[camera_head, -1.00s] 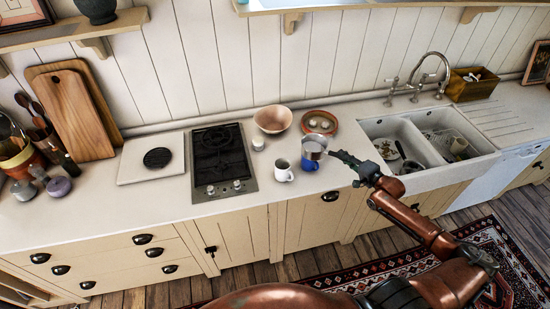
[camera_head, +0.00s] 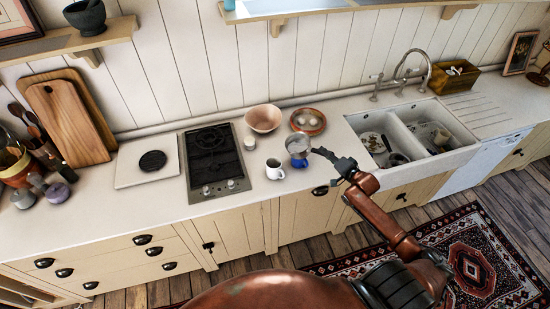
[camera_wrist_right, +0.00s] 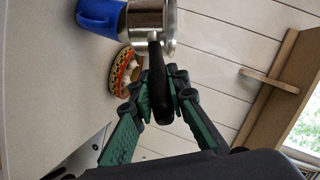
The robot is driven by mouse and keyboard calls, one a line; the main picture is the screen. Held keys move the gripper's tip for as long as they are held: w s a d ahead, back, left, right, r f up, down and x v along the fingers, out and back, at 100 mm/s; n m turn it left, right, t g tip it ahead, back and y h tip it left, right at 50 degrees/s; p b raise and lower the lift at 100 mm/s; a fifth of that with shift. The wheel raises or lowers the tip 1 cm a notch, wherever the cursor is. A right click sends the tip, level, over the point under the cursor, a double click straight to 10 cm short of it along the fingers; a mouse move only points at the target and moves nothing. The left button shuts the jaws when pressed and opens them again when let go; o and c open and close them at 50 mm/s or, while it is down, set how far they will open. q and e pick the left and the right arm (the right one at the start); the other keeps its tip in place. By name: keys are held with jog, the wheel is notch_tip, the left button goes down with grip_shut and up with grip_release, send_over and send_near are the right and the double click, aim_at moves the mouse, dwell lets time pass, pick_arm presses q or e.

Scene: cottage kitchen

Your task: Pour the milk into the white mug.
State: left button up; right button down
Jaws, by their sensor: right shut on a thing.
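A white mug (camera_head: 274,169) stands on the counter, right of the hob. A blue mug (camera_head: 299,163) stands just right of it; it also shows in the right wrist view (camera_wrist_right: 100,16). My right gripper (camera_head: 327,153) is shut on the black handle (camera_wrist_right: 156,85) of a small metal pot (camera_head: 297,145). The pot also shows in the right wrist view (camera_wrist_right: 146,20). It is above the blue mug, up and right of the white mug in the head view. I cannot tell its tilt exactly, and no milk is clearly visible. My left gripper is out of view.
A pink bowl (camera_head: 263,119), a small white cup (camera_head: 249,143) and a terracotta dish with eggs (camera_head: 308,121) stand behind the mugs. The black hob (camera_head: 212,158) lies left and the double sink (camera_head: 432,166) right. The counter front near the white mug is clear.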

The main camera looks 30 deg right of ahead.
jog(key=w+a+r+n+h+b, duration=0.1)
jog(key=a+n+b, duration=0.3)
jog(key=a, duration=0.4)
jog(key=shift+a+r+n+h, duration=0.35)
jog(key=shift+r+n+h, duration=0.15)
jog(key=shift+h, duration=0.1)
jog(key=shift+w+a+r+n+h+b, duration=0.15)
jog(key=shift+a+r+n+h+b, duration=0.35)
jog(key=shift+a, duration=0.25)
jog(key=shift+a+r+n+b, duration=0.3)
jog(key=shift+a+n+b, duration=0.2)
jog(key=shift+a, duration=0.15)
dwell(0.4)
jog(key=shift+w+a+f+n+h+b, duration=0.1)
jog(key=shift+a+f+n+h+b, duration=0.15)
jog(key=shift+a+b, duration=0.3)
jog(key=shift+w+a+f+n+h+b, duration=0.15)
jog(key=shift+a+n+h+b, duration=0.1)
jog(key=shift+a+n+b, duration=0.25)
